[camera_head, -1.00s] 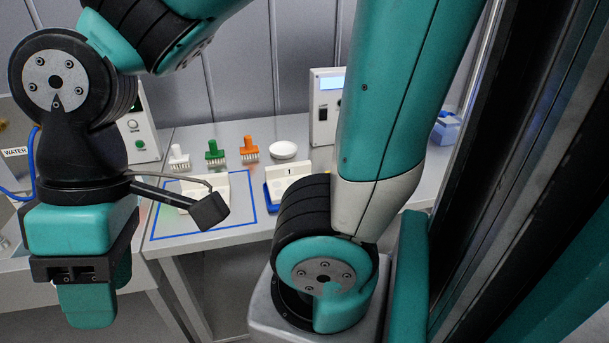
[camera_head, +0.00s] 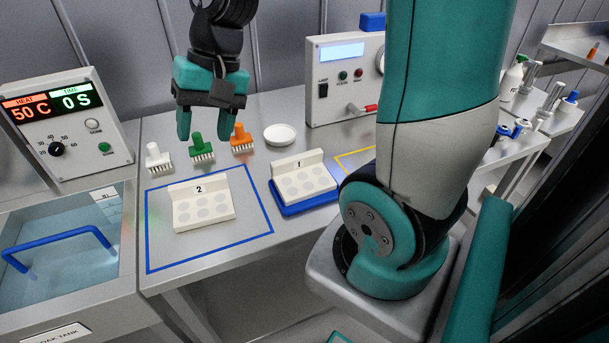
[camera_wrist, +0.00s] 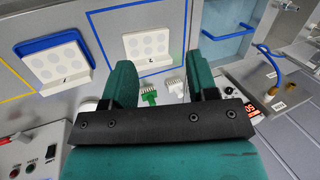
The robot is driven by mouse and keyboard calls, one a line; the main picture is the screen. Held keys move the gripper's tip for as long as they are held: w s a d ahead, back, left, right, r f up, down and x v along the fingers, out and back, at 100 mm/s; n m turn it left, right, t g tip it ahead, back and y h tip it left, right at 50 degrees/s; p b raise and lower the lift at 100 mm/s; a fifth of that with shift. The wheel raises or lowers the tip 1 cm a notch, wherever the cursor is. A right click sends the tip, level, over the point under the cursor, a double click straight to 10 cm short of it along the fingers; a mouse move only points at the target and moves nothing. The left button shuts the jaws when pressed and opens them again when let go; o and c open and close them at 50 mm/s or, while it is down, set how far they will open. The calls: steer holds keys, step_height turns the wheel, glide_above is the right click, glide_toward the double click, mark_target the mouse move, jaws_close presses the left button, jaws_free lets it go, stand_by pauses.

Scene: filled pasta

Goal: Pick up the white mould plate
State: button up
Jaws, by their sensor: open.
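Two white mould plates are in view. The one marked 2 (camera_head: 203,224) lies flat inside a blue outlined square on the bench; it also shows in the wrist view (camera_wrist: 150,57). The one marked 1 (camera_head: 289,164) sits on a blue tray (camera_head: 285,210); it also shows in the wrist view (camera_wrist: 69,77). My gripper (camera_head: 206,135) is open and empty, fingers down, above the back of the bench near the stamps. It is behind and above both plates, apart from them. Its two fingers also frame the wrist view (camera_wrist: 161,78).
White (camera_head: 157,160), green (camera_head: 202,151) and orange (camera_head: 241,140) pronged stamps stand behind the plates, with a white dish (camera_head: 280,134) beside them. A control box (camera_head: 344,85) stands right, a heater display (camera_head: 66,125) left, and a water tank with a blue handle (camera_head: 60,240) front left.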

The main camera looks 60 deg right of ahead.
steer(key=w+d+f+m, duration=0.2)
steer(key=d+m, duration=0.2)
steer(key=d, duration=0.3)
steer(key=w+d+f+m, duration=0.1)
steer(key=d+f+m, duration=0.1)
steer(key=d+m, duration=0.45)
steer(key=m+t+b, duration=0.1)
steer(key=m+t, duration=0.1)
steer(key=m, duration=0.6)
glide_toward(298, 157)
steer(key=shift+h, duration=0.3)
steer(key=p+x, duration=0.1)
steer(key=x, duration=0.3)
steer(key=shift+p, duration=0.4)
steer(key=shift+p+x, duration=1)
steer(key=shift+x, duration=2.15)
steer(key=shift+a+r, duration=0.1)
steer(key=shift+a, duration=0.1)
jaws_close()
